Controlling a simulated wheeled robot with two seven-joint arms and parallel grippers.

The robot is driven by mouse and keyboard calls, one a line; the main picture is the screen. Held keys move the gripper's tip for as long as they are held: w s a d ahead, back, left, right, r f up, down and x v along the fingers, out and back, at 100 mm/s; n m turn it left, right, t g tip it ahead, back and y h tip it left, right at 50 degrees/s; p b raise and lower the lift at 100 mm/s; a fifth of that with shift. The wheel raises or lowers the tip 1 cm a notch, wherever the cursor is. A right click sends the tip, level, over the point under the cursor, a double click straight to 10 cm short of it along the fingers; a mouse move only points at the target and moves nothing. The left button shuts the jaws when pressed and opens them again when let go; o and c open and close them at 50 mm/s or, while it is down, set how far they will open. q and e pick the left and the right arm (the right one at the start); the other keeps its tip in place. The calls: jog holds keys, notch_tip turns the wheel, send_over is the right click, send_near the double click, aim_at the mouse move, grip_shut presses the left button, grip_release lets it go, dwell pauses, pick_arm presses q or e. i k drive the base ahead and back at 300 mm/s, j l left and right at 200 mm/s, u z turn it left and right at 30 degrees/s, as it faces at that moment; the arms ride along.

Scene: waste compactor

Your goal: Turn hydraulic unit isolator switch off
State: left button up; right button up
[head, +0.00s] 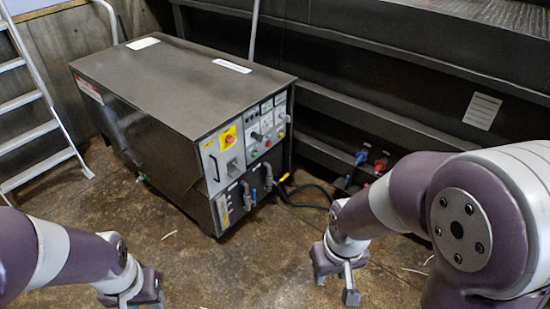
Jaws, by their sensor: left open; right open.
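The hydraulic unit (150,125) is a dark grey metal cabinet standing on the floor left of centre in the head view. Its control panel is on the end facing right. A red rotary switch on a yellow plate (228,138), which looks like the isolator switch, sits at the panel's upper left. Its exact handle angle is too small to tell. My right gripper (335,288) is open and empty, low in front of and to the right of the panel, apart from it. My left gripper (140,302) is at the bottom edge, left of the cabinet's front corner, partly cut off and touching nothing visible.
Below the switch is a grey latch (232,167); buttons and gauges lie to its right. Pipes and a black hose (305,190) leave the cabinet's lower right. A ladder (35,110) stands at left. The dark compactor body (400,95) fills the back right. Floor before the panel is mostly clear.

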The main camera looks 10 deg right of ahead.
aim_at(229, 139)
jog(key=i+l+z, duration=0.3)
jog(key=i+l, duration=1.05)
